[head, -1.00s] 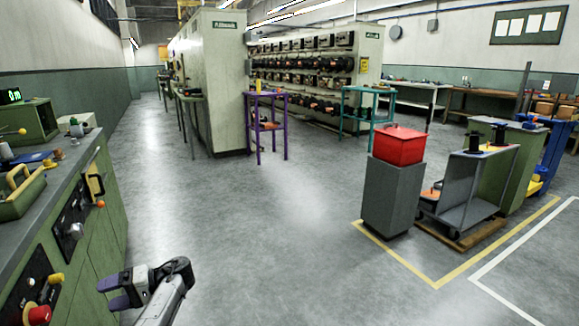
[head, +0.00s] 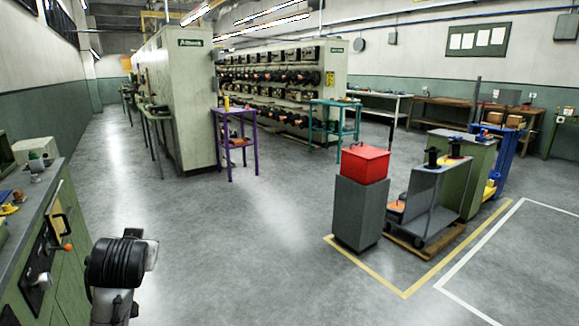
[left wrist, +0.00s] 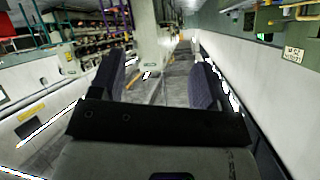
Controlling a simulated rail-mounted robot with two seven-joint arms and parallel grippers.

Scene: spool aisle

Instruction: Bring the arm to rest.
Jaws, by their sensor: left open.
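My left arm comes up at the lower left of the head view, its dark wrist part standing beside the green cabinet (head: 62,225). The fingers cannot be made out there. In the left wrist view my left gripper (left wrist: 158,75) shows two dark, ribbed fingers held wide apart. Nothing is between them; the aisle shows through the gap. My right gripper is not in view.
A grey pedestal (head: 358,212) bears a red box (head: 364,163). A grey cart (head: 435,205) stands right of it, by yellow floor tape. A purple stand (head: 230,150) and teal stand (head: 334,130) are farther back. The middle floor is clear.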

